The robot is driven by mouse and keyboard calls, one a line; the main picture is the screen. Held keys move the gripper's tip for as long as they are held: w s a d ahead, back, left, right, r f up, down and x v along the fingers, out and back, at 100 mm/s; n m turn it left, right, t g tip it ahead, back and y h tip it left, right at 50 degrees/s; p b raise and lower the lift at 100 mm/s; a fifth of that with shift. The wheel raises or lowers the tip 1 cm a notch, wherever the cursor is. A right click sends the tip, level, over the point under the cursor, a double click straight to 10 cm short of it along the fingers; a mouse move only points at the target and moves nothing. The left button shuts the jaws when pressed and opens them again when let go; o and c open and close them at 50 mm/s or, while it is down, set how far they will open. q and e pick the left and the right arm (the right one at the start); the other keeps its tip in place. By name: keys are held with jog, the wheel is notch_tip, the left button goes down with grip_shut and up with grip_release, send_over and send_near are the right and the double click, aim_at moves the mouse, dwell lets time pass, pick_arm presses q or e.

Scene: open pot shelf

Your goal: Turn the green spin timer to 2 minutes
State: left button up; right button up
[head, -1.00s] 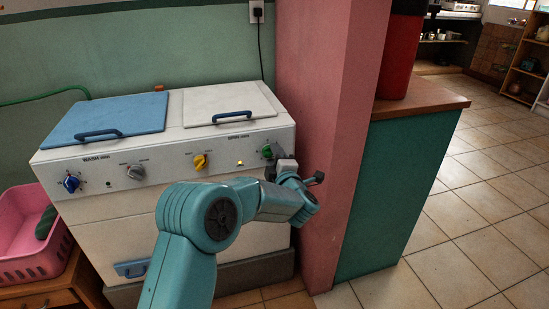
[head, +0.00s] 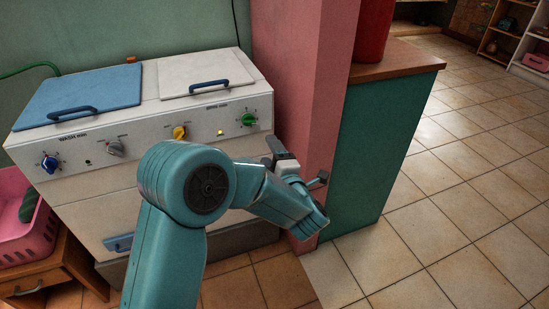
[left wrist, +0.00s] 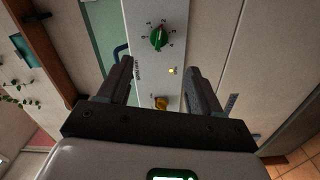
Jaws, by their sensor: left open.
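The green spin timer (head: 249,119) is a round knob at the right end of the white washing machine's front panel. Its dial setting is too small to read. In the left wrist view the green knob (left wrist: 159,38) shows beyond the fingertips, between their lines, with marks around it. My left gripper (head: 279,150) is open and empty, a little below and right of the knob in the head view, apart from it. In the left wrist view my left gripper (left wrist: 158,66) has its two dark fingers spread. My right gripper is in neither view.
A yellow knob (head: 180,133), a grey knob (head: 115,148) and a blue knob (head: 50,164) share the panel. A small yellow light (head: 220,132) glows. A pink pillar (head: 298,110) stands close right of the machine. Tiled floor (head: 450,200) lies open at right.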

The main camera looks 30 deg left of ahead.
pick_arm(q)
jog(key=v, duration=0.2)
jog(key=shift+s+d, duration=0.25)
jog(key=shift+d, duration=0.1)
